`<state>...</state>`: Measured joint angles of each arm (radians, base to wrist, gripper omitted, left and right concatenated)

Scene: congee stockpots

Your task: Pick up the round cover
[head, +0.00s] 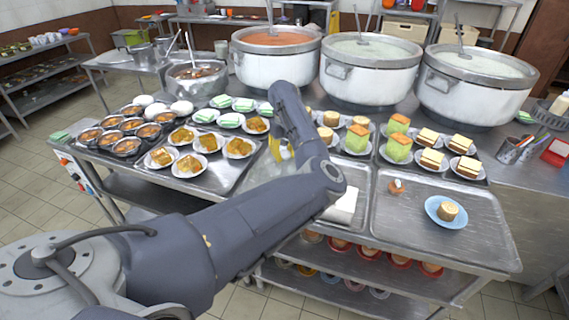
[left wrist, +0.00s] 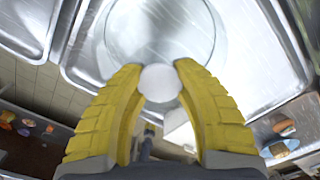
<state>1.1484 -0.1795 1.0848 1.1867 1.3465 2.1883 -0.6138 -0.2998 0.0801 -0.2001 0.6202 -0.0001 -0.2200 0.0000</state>
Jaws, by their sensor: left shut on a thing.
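The round cover (left wrist: 192,30) looks like a clear or shiny disc with a pale round knob (left wrist: 160,82) at its near side in the left wrist view. My left gripper (left wrist: 159,80) has two yellow fingers, shut on the knob from both sides. The cover lies over a metal tray, and I cannot tell whether it touches it. In the head view my left arm hides most of the gripper and cover; only a bit of yellow finger (head: 275,148) shows. My right gripper is not in view.
Large stockpots (head: 370,70) stand behind. The front right tray (head: 440,225) holds a blue plate (head: 446,211) and has free room. A white block (head: 342,206) lies close beside my arm.

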